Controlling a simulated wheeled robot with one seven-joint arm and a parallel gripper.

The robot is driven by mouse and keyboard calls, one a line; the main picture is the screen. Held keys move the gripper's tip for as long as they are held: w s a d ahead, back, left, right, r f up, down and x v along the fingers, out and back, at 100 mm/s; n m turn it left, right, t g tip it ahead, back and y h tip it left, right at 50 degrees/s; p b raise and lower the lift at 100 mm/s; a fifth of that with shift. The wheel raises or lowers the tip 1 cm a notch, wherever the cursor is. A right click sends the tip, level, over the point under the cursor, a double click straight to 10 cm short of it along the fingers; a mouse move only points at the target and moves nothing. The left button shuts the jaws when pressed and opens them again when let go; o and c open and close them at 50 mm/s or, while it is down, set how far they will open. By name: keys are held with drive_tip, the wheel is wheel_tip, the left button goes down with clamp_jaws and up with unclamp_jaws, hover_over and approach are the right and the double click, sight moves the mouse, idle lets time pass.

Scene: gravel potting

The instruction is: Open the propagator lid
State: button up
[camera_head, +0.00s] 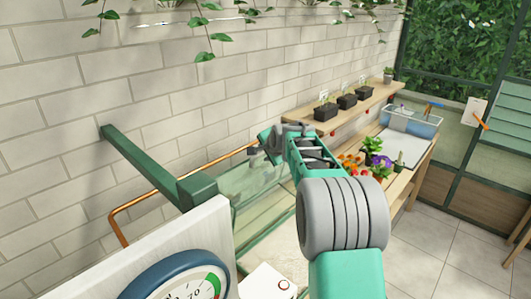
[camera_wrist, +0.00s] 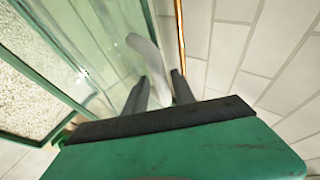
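The propagator's glass lid (camera_head: 245,190), edged in green, lies below and left of my arm in the head view. It also fills the left of the wrist view as a clear pane (camera_wrist: 90,45). I cannot tell how far it is raised. A pale grey curved piece (camera_wrist: 148,58), perhaps the lid's handle, reaches between my fingers. My gripper (camera_wrist: 160,85) has its fingers apart around this piece, with a gap showing on the right side. In the head view my gripper (camera_head: 272,143) is at the lid's far end, and its fingertips are hard to make out.
A copper-coloured rail (camera_head: 165,192) runs along the brick wall behind the lid. A green beam (camera_head: 150,165) and a dial gauge (camera_head: 178,280) stand at the near left. Potted flowers (camera_head: 376,164) and a shelf with black pots (camera_head: 347,100) are to the right. Tiled floor (camera_head: 440,240) is clear.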

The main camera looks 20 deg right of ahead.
drive_tip(key=shift+o, duration=0.2)
drive_tip(key=shift+s+f, duration=0.1)
drive_tip(key=b+v, duration=0.2)
drive_tip(key=v, duration=0.6)
drive_tip(key=shift+b, duration=0.4)
